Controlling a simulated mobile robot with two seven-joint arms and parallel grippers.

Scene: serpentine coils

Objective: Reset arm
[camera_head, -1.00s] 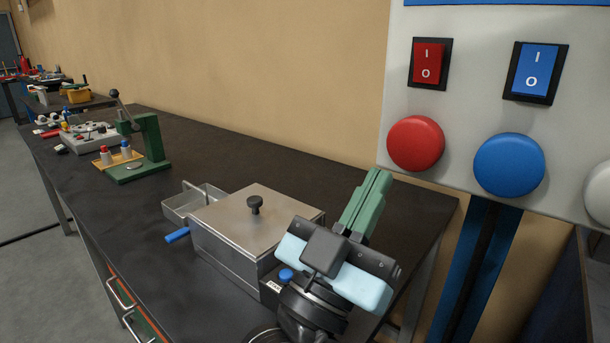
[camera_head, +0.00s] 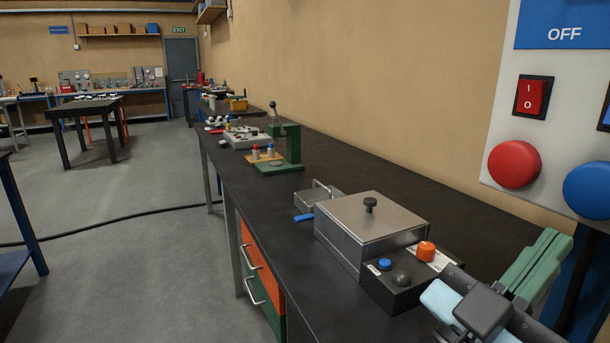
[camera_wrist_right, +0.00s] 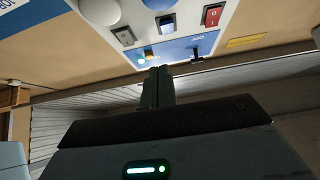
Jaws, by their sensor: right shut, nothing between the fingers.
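My right gripper (camera_head: 540,262) shows at the lower right of the head view, with green fingers closed together and nothing between them. It is above the right end of the black workbench, apart from the metal box and from the wall panel. In the right wrist view its fingers (camera_wrist_right: 158,88) are shut and point toward the panel with switches and buttons (camera_wrist_right: 185,30). My left gripper is not in view.
The black bench (camera_head: 330,160) carries a lidded metal box (camera_head: 365,225), a control box with an orange knob (camera_head: 426,251), and a green press (camera_head: 290,150). A panel with a red button (camera_head: 515,164) hangs right. Open floor (camera_head: 120,260) lies left.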

